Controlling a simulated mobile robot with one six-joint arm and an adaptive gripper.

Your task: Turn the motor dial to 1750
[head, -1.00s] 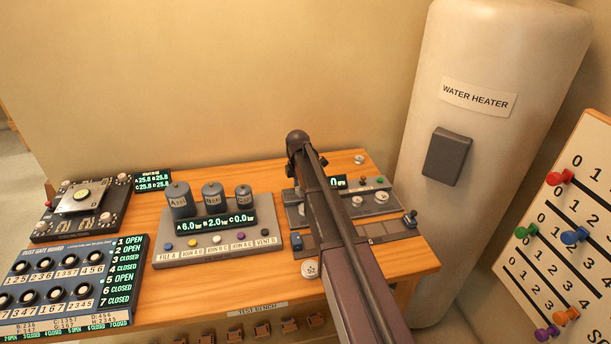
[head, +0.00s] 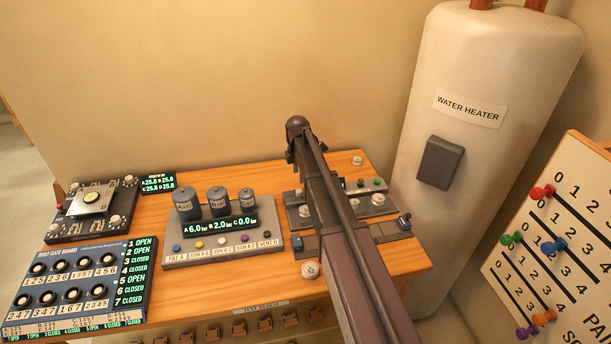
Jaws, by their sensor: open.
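No dial labelled for a motor can be made out. A grey control unit (head: 364,208) sits at the right of the wooden bench, partly hidden behind my arm. It has pale round knobs, one of them at its right (head: 378,199), and small coloured buttons along its back. Its small display is mostly covered by my arm, and no reading is legible. My arm reaches from the bottom of the head view up across this unit.
The wooden bench (head: 405,275) also carries a pressure unit (head: 222,248) with three cylinders, a gate board (head: 75,285) and a tilted-plate unit (head: 94,207). A water heater (head: 490,130) stands right of the bench. A pegged number board (head: 560,255) is at far right.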

